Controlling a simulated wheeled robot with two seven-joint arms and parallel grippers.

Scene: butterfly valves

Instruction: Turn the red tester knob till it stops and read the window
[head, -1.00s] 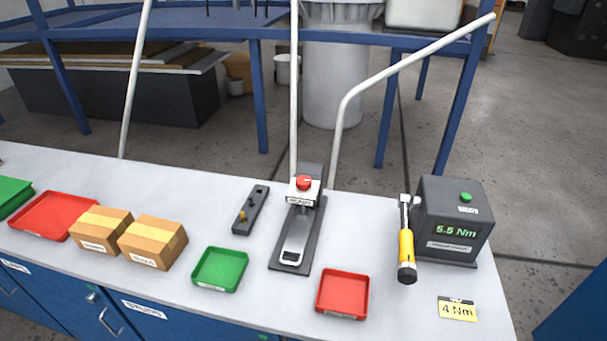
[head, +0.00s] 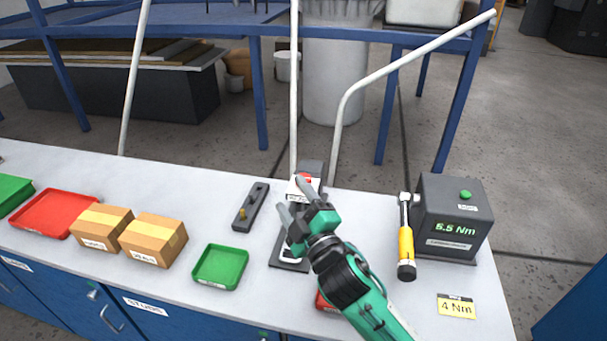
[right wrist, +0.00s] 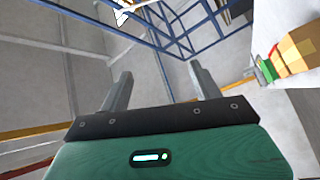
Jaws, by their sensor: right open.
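The red knob (head: 307,178) sits on top of a white labelled block at the back of a dark fixture (head: 312,168) on the bench. My right gripper (head: 291,196) is open, with its fingers pointing up the picture. One fingertip overlaps the red knob in the head view; I cannot tell whether they touch. The gripper and arm hide most of the fixture's front and its metal plate. The label on the white block is too small to read, and I see no tester window clearly. In the right wrist view the fingers (right wrist: 160,85) are apart with nothing between them. My left gripper is not in view.
A dark box (head: 475,210) reading 5.5 Nm, with a green button, stands right. A yellow-handled wrench (head: 406,245) leans beside it, near a 4 Nm card (head: 457,307). A green tray (head: 220,267) and cardboard boxes (head: 152,240) lie left. My arm mostly covers a red tray.

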